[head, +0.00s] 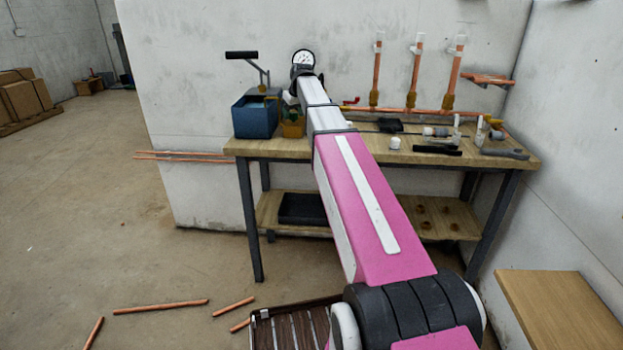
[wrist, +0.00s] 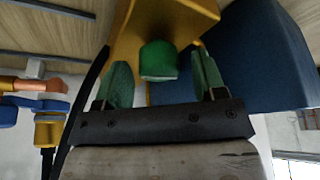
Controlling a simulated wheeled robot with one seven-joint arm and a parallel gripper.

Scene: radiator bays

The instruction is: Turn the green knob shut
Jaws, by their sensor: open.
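The green knob (wrist: 158,60) shows in the wrist view, set against a yellow-brass body (wrist: 170,18). My gripper (wrist: 161,72) is open, with one green finger on each side of the knob. A gap shows between the knob and each finger, so neither appears to touch it. In the head view the brass body (head: 292,129) stands on the workbench, just right of a blue box. My arm hides much of that spot, and I cannot make out the knob clearly there.
The blue box (head: 256,118) stands close beside the brass body; it also fills the upper right of the wrist view (wrist: 255,55). Copper pipes (head: 414,75) rise behind the workbench (head: 522,160). Loose fittings and tools lie on its right half. Copper pieces (head: 160,307) lie on the floor.

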